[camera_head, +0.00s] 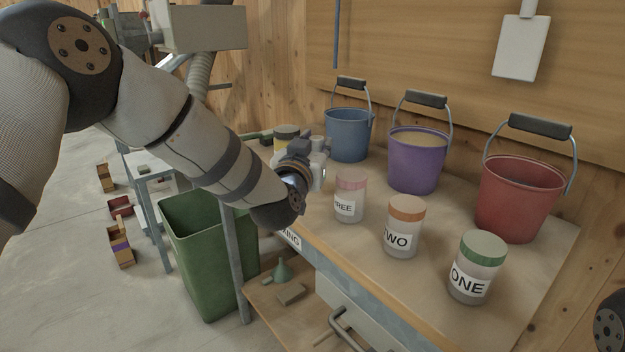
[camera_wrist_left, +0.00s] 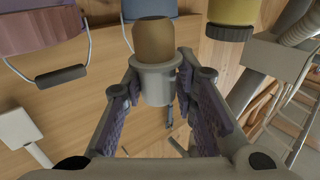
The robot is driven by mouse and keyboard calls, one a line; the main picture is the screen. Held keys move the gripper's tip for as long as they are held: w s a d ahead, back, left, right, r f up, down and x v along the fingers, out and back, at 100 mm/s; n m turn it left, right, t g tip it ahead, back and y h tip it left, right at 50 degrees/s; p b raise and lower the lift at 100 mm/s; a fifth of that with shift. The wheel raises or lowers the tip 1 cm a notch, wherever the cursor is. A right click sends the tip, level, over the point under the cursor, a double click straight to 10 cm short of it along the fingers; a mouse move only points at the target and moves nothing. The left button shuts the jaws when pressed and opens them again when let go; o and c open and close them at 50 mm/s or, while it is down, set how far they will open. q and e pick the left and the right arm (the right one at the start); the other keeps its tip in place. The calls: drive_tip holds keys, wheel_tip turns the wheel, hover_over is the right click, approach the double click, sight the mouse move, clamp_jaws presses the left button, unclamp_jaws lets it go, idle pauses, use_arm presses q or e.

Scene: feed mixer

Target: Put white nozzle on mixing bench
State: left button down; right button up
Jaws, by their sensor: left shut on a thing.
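In the head view only a small white part shows at the fingers. I cannot tell whether the nozzle touches the bench. My right gripper is not in view.
Jars marked ONE (camera_head: 475,275), TWO (camera_head: 403,230) and a pink-lidded one (camera_head: 350,200) stand along the bench front. Blue (camera_head: 347,138), purple (camera_head: 415,168) and red (camera_head: 517,200) buckets stand behind. A green bin (camera_head: 205,260) stands left, with a low shelf (camera_head: 255,295) beside it.

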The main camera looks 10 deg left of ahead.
use_arm(q)
drive_tip(key=w+a+f, duration=0.1)
drive_tip(key=f, duration=0.1)
drive_tip(key=a+f, duration=0.1)
drive_tip(key=w+a+f+b, duration=0.1)
drive_tip(key=f, duration=0.1)
drive_tip(key=shift+w+a+f, duration=0.25)
drive_tip(key=shift+w+f, duration=0.05)
drive_tip(key=shift+w, duration=0.05)
drive_tip(key=f, duration=0.3)
drive_tip(key=shift+w+a+f, duration=0.15)
drive_tip(key=shift+a+f, duration=0.05)
drive_tip(key=shift+f, duration=0.1)
drive_tip(key=shift+r, duration=0.15)
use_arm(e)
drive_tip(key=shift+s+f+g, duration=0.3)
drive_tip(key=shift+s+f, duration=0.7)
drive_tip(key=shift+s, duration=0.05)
use_arm(q)
drive_tip(key=c, duration=1.3)
unclamp_jaws()
drive_tip(key=shift+f, duration=0.2)
